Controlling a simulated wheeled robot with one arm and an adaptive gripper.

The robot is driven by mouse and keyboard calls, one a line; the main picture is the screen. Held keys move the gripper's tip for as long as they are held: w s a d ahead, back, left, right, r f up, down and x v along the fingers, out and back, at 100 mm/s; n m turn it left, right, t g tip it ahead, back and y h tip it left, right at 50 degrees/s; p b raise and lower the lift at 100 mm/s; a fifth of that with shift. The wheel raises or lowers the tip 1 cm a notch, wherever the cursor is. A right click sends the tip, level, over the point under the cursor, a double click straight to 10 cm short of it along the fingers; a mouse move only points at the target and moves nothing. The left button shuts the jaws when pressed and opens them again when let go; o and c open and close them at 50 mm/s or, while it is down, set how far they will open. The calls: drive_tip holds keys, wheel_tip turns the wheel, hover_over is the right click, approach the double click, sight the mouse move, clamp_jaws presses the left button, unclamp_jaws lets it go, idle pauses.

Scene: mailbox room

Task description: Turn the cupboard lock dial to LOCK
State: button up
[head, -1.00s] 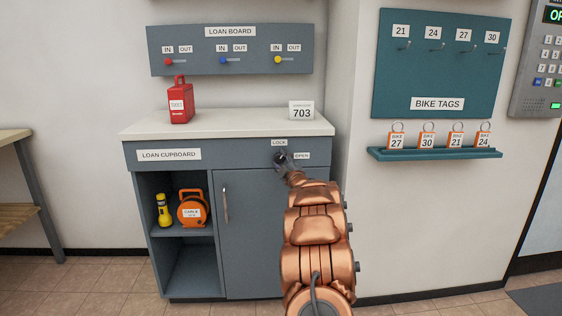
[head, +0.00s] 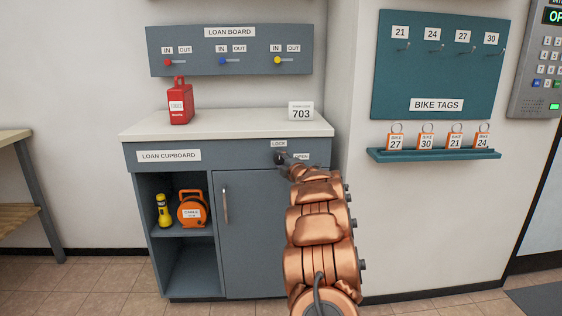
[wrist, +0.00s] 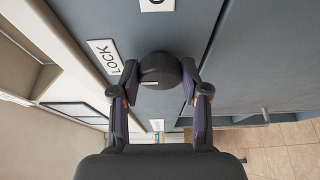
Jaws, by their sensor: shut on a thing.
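The dark round lock dial (wrist: 160,70) is on the cupboard front, between the two fingertips of my gripper (wrist: 158,82) in the wrist view. The fingers are shut on its sides. A short pale mark shows on the dial's lower edge there; I cannot tell which label it points to. The LOCK label (wrist: 106,57) is to the left of the dial in the wrist view, and the OPEN label (wrist: 157,4) is cut off at the top.
The loan cupboard (head: 270,240) has a closed door with a handle (head: 225,205). A red can (head: 180,105) and a 703 sign (head: 301,111) stand on its top. The bike tag shelf (head: 435,155) is on the wall to the right.

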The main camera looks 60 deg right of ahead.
drive_tip(key=shift+a, duration=0.1)
drive_tip(key=o, duration=1.1)
drive_tip(key=shift+s, duration=0.1)
drive_tip(key=shift+s+a, duration=0.2)
drive_tip(key=shift+s, duration=0.35)
drive_tip(key=v, duration=1)
drive_tip(key=shift+s+a+r, duration=0.1)
drive_tip(key=shift+s+a, duration=0.1)
